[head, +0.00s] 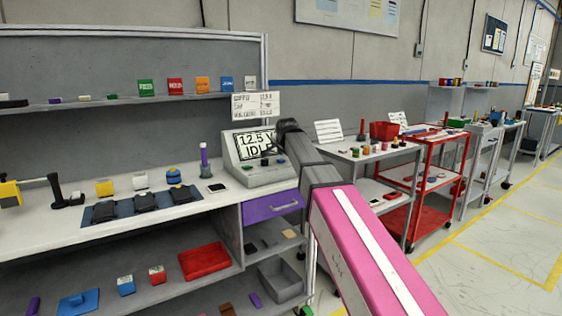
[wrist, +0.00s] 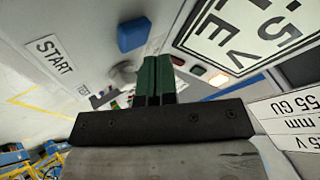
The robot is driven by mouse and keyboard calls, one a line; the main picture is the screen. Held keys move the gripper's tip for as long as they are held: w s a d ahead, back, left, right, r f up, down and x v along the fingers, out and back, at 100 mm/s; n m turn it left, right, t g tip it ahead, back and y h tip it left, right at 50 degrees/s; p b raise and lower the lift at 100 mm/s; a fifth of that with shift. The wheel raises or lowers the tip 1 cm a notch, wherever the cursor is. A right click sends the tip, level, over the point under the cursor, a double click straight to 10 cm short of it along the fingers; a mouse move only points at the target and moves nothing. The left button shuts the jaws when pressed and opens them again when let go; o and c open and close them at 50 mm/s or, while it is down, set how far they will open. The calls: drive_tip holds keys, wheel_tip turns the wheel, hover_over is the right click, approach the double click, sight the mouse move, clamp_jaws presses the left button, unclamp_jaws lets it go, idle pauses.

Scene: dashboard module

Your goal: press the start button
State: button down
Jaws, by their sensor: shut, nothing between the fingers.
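The grey module (head: 262,172) with a tilted display reading 12.5 V IDLE (head: 250,142) stands on the bench. My gripper (wrist: 157,60) is shut and empty, its two dark green fingers together over the module's panel. In the wrist view, a START label (wrist: 55,58) lies to the left of the fingers. A blue square button (wrist: 133,34) is just beyond the fingertips, slightly left. A grey round knob (wrist: 122,73) sits left of the fingers, partly hidden. I cannot tell whether the fingertips touch the panel. In the head view my wrist covers the module's right side.
A red light (wrist: 180,61) and a pale lit one (wrist: 217,80) lie right of the fingers, beside the display.

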sight(282, 160)
drive_tip(key=shift+f, duration=0.85)
idle(0.9)
drive_tip(key=shift+r, duration=0.85)
drive_tip(key=shift+r, duration=0.15)
drive_tip(key=shift+r, duration=2.4)
